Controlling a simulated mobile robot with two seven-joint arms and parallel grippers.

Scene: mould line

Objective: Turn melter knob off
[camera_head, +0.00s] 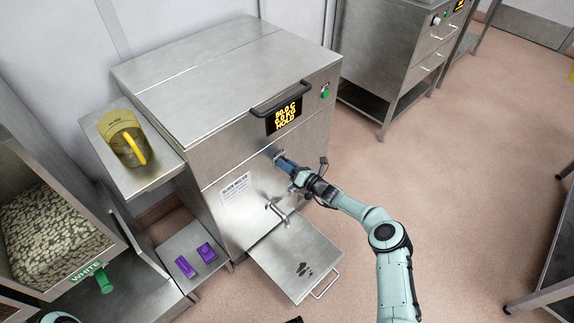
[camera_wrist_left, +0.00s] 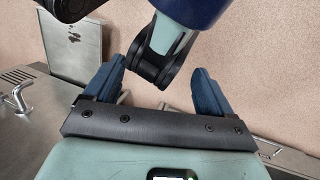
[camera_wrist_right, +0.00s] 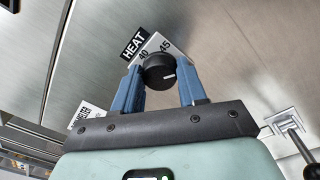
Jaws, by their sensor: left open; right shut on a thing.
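The melter (camera_head: 220,110) is a steel cabinet with a lit display (camera_head: 284,115) whose last line reads HOLD. Its round black knob (camera_wrist_right: 157,70) shows in the right wrist view, beside a HEAT label (camera_wrist_right: 133,43) and a scale plate with 40 and 45. In the head view my right gripper (camera_head: 280,160) reaches the melter's front and hides the knob. My left gripper (camera_wrist_left: 160,68) is open and empty.
A yellow jug (camera_head: 118,135) stands on the left side shelf. Purple pieces (camera_head: 186,266) lie on a lower shelf. A spout (camera_head: 277,212) and a stained steel tray (camera_head: 285,260) are below my right arm. Open floor (camera_head: 460,170) lies to the right.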

